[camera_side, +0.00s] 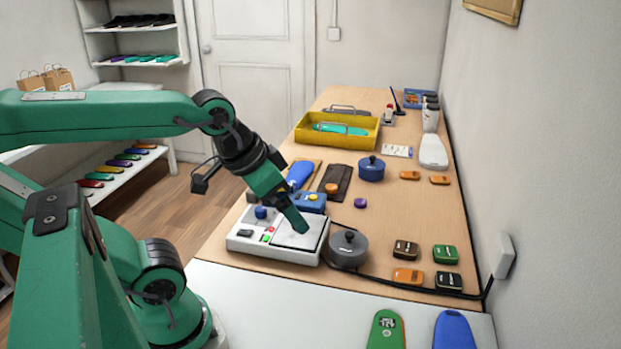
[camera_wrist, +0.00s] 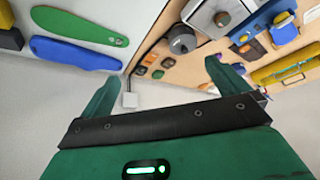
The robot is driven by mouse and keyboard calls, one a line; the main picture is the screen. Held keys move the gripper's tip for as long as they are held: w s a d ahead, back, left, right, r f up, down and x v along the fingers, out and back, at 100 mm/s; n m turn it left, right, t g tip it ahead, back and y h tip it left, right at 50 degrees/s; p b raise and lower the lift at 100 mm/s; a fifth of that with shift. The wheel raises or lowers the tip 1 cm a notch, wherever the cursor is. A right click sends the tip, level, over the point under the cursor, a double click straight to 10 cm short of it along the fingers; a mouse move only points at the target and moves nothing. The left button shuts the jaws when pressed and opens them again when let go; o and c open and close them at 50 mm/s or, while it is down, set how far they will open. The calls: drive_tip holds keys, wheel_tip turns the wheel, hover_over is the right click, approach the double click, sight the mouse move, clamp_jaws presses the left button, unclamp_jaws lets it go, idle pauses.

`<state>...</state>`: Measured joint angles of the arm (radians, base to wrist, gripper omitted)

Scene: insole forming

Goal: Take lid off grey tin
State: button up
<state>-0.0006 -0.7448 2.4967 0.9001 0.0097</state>
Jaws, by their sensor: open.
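The grey tin (camera_side: 347,252) stands on the wooden bench at the right end of the white press unit, with its knobbed lid (camera_side: 349,239) on. The grey tin also shows in the wrist view (camera_wrist: 183,42), at upper middle, beyond my fingers. My gripper (camera_side: 301,224) is above the press plate, to the left of the tin and apart from it. In the wrist view my gripper (camera_wrist: 163,76) has its two green fingers spread wide with nothing between them.
The white press unit (camera_side: 250,238) lies below my gripper. Small orange, green and black boxes (camera_side: 445,254) lie to the right. A blue pot (camera_side: 371,169) and yellow tray (camera_side: 357,137) stand farther back.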

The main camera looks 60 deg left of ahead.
drive_tip(key=m+g, duration=0.5)
drive_tip(key=m, duration=1.3)
hover_over(350, 233)
drive_tip(key=f, duration=0.7)
drive_tip(key=s+f, duration=0.1)
drive_tip(key=f, duration=0.3)
drive_tip(key=shift+d+f, duration=0.2)
drive_tip(key=shift+f, duration=0.1)
drive_tip(key=shift+w+a+f+m+g, duration=0.2)
drive_tip(key=shift+w+f+m+g, duration=0.15)
drive_tip(key=shift+f, duration=0.25)
drive_tip(key=shift+f, duration=0.1)
drive_tip(key=shift+f, duration=1.2)
drive_tip(key=shift+f, duration=0.1)
drive_tip(key=shift+f, duration=2.5)
